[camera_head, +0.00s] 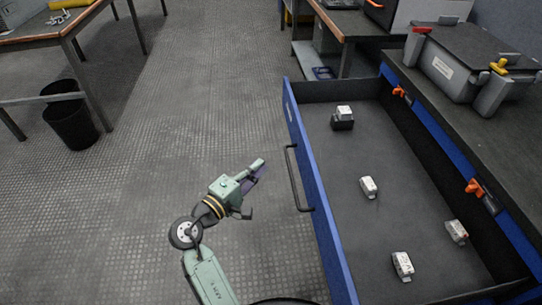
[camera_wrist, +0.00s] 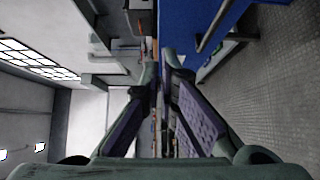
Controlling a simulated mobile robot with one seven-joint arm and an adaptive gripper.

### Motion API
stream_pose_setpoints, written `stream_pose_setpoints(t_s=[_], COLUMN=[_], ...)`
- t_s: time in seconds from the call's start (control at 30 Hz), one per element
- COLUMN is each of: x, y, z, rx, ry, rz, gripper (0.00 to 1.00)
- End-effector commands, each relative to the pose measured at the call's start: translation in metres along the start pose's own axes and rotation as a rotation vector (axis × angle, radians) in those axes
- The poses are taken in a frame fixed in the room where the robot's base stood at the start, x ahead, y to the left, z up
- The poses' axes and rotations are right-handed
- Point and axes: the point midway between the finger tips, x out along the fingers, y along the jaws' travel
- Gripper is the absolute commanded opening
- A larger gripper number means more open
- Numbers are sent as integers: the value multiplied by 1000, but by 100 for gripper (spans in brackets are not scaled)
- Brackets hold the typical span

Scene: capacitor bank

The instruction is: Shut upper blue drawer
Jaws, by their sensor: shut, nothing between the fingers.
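The upper blue drawer (camera_head: 318,207) stands pulled out from the cabinet on the right in the head view, with its dark inside open to view. A dark bar handle (camera_head: 297,179) is on its front panel. The blue front and a bar handle also show in the wrist view, the blue panel (camera_wrist: 190,32) at the top right of centre. My gripper (camera_head: 259,168) is shut and empty. It is in front of the drawer, to the left of the handle, apart from it. In the wrist view the fingertips of my gripper (camera_wrist: 162,62) are close together at the centre.
Several small white-and-grey devices, such as one near the middle (camera_head: 368,187), lie in the drawer. A grey case (camera_head: 465,65) with clamps sits on the cabinet top (camera_head: 450,105). A bin (camera_head: 71,122) and a workbench (camera_head: 50,33) stand at the left. The floor between is clear.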

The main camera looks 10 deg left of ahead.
Motion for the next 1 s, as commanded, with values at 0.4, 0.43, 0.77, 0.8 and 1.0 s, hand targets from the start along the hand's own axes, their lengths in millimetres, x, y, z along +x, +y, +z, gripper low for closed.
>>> stream_pose_setpoints(t_s=[0.4,0.43,0.77,0.8,1.0], x=[85,91,116,117,118], y=[4,4,2,2,1], z=[-1,-1,25,26,26], rx=[5,5,5,6,6], ry=[1,1,5,6,6], rz=[2,1,0,0,1], gripper=[0,0,0,0,0])
